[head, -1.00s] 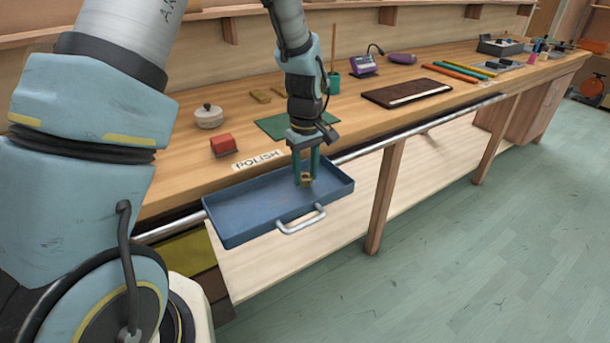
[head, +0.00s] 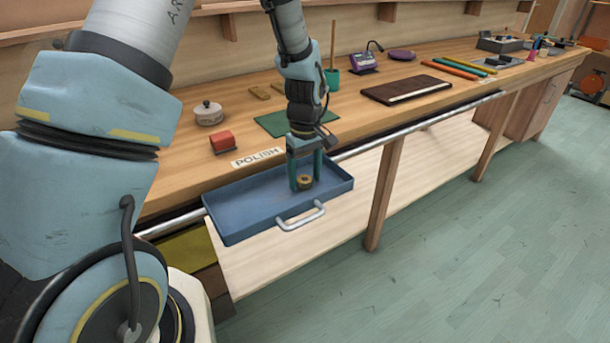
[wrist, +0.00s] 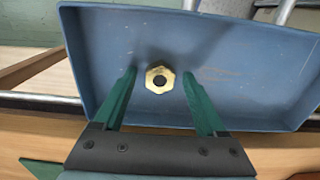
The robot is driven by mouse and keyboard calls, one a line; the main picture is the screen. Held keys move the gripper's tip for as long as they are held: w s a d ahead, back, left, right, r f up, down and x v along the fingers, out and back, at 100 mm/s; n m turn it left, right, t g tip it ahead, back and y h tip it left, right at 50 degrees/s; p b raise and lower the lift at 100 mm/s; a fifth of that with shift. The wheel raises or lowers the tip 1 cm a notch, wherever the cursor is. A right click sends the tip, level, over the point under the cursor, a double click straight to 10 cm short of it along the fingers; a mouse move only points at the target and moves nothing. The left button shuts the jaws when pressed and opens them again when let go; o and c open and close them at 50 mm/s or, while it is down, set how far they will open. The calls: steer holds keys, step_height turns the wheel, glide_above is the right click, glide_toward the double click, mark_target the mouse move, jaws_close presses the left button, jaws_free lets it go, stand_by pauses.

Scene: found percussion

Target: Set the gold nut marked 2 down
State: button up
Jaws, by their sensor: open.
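The gold nut (head: 305,182) rests on the floor of the blue tray (head: 245,205), in its right half. In the wrist view the nut (wrist: 160,79) is a gold hexagon with a dark round hole, lying flat; I cannot read a mark on it. My gripper (head: 304,187) points down into the tray. Its green fingers are open on either side of the nut, and the wrist view shows a gap between the nut and each finger (wrist: 159,80).
The tray has a silver handle (head: 302,216) at its front, and a POLISH label (head: 257,158) is on the bench edge behind it. A red block (head: 222,141), a white lidded pot (head: 208,113) and a green mat (head: 275,123) are on the bench. The tray's left half is clear.

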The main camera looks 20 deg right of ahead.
mark_target(305, 179)
step_height(305, 179, up, 12)
steer(key=b, duration=0.2)
steer(key=s+a+f+m+t, duration=0.1)
steer(key=s+a+m, duration=0.2)
steer(key=a, duration=2.7)
steer(key=shift+s+t, duration=0.3)
steer(key=shift+s, duration=0.3)
steer(key=shift+a+f, duration=0.1)
